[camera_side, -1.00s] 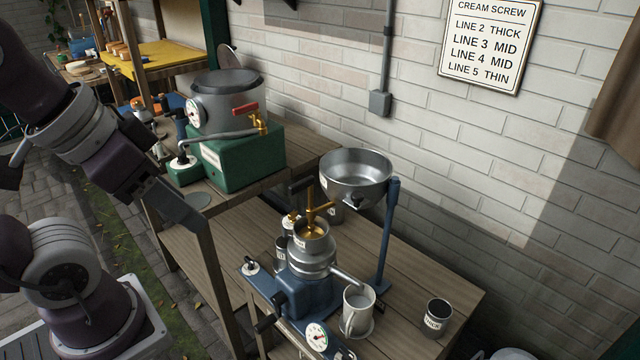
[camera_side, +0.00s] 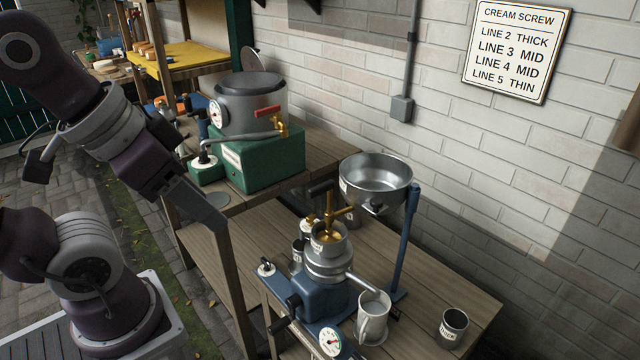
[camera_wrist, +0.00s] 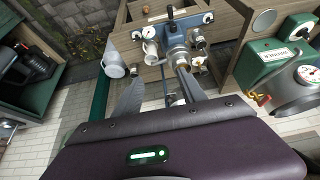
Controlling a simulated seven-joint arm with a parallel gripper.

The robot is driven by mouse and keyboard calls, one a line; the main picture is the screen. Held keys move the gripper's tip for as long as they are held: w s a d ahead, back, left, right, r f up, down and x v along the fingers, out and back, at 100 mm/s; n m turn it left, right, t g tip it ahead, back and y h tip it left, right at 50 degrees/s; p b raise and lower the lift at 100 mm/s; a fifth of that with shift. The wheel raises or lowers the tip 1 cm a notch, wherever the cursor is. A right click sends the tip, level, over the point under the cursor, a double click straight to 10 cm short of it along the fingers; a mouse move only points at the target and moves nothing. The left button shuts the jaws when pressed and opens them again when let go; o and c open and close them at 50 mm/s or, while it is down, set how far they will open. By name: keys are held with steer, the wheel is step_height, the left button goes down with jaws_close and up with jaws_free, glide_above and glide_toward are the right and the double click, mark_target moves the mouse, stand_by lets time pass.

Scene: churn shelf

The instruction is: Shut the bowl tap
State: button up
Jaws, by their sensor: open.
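The metal bowl (camera_side: 376,180) sits on a blue post above the wooden bench. Its tap (camera_side: 376,207) shows as a small dark piece under the bowl; I cannot tell whether it is open or shut. Below and left of the bowl stands the blue separator (camera_side: 322,290) with a brass cross handle (camera_side: 335,220). My gripper (camera_wrist: 160,95) is open and empty in the wrist view, with its two fingers spread apart. In the side view it hangs left of the bench, well away from the bowl. I cannot make out the bowl tap in the wrist view.
A green machine (camera_side: 262,160) with a grey pot, red lever (camera_side: 267,112) and brass tap stands on the raised back bench. A white mug (camera_side: 372,317) stands by the separator. A labelled metal cup (camera_side: 453,327) stands at the bench's right. A brick wall (camera_side: 540,200) closes the back.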

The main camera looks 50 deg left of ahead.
steer(key=shift+c, duration=1.1)
steer(key=w+r, duration=0.1)
steer(key=w, duration=0.2)
steer(key=w+a+r+g, duration=0.1)
steer(key=w, duration=0.2)
steer(key=w+r+g, duration=0.1)
steer(key=w, duration=0.3)
steer(key=shift+w+a+r, duration=0.1)
steer(key=shift+a+r, duration=0.05)
steer(key=shift+a, duration=0.2)
steer(key=shift+c, duration=0.5)
steer(key=g, duration=0.4)
glide_above(324, 184)
steer(key=f, duration=0.7)
steer(key=shift+s+f, duration=0.2)
steer(key=shift+f, duration=0.15)
step_height(324, 184, down, 7)
steer(key=shift+w+f, duration=0.15)
steer(key=shift+f, duration=0.05)
steer(key=shift+c, duration=0.2)
jaws_close()
